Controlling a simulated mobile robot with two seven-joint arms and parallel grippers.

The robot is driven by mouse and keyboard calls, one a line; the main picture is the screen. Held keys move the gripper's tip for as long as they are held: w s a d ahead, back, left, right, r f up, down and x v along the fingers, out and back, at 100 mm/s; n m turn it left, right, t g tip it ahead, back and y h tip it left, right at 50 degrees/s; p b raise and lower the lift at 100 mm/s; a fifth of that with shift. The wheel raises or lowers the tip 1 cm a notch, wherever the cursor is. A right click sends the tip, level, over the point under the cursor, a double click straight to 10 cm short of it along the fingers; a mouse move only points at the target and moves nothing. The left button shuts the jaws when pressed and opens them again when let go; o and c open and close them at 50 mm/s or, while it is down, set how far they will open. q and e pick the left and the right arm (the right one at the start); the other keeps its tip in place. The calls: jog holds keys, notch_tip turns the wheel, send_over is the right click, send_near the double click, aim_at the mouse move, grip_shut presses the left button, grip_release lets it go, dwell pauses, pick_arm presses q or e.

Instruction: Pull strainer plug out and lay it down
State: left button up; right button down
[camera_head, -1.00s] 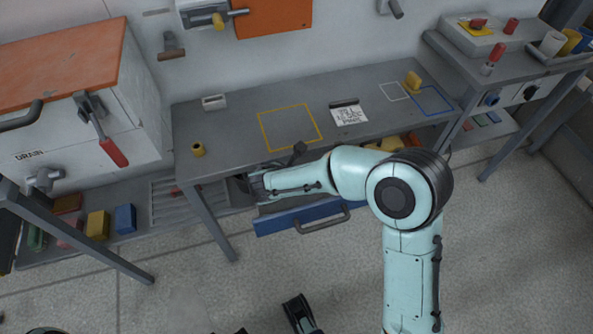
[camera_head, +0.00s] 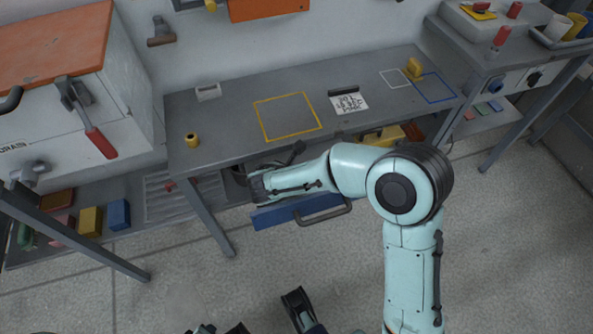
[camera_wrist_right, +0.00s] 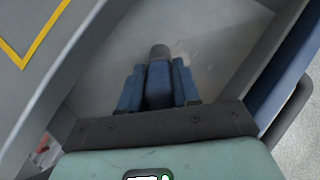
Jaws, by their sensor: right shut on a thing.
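My right gripper (camera_wrist_right: 158,88) points down into an open drawer with a blue front (camera_head: 298,211) under the bench edge. It is shut on a dark bluish piece with a rounded grey end (camera_wrist_right: 160,50), apparently the strainer plug. In the head view the wrist hides most of this gripper, and a dark round part (camera_head: 238,173) shows just left of it. I cannot tell whether the plug is free of its seat. Dark parts of my own body show at the bottom edge; I cannot make out the left gripper's jaws there.
The grey bench (camera_head: 225,130) carries a yellow outline (camera_head: 287,93), a white lettered card (camera_head: 348,104), a blue outline (camera_head: 447,98), a small yellow cup (camera_head: 192,140) and a yellow block (camera_head: 414,68). Much of its top is clear. Coloured blocks sit on the lower shelf (camera_head: 150,220).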

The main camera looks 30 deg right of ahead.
jog(key=c, duration=0.7)
grip_release()
jog(key=shift+c, duration=0.2)
jog(key=shift+r, duration=0.1)
jog(key=shift+s+a+r, duration=0.15)
jog(key=shift+a+r, duration=0.1)
jog(key=shift+r, duration=0.05)
pick_arm(q)
jog(key=s+d+r+g+h+p, duration=0.1)
jog(key=s+d+r+p, duration=0.1)
jog(key=s+r+p, duration=0.1)
jog(key=shift+s+d+r, duration=0.4)
jog(key=shift+s+r, duration=0.05)
jog(key=shift+s, duration=0.45)
pick_arm(e)
jog(key=v, duration=1.2)
jog(key=shift+a, duration=0.2)
jog(key=shift+s, duration=0.1)
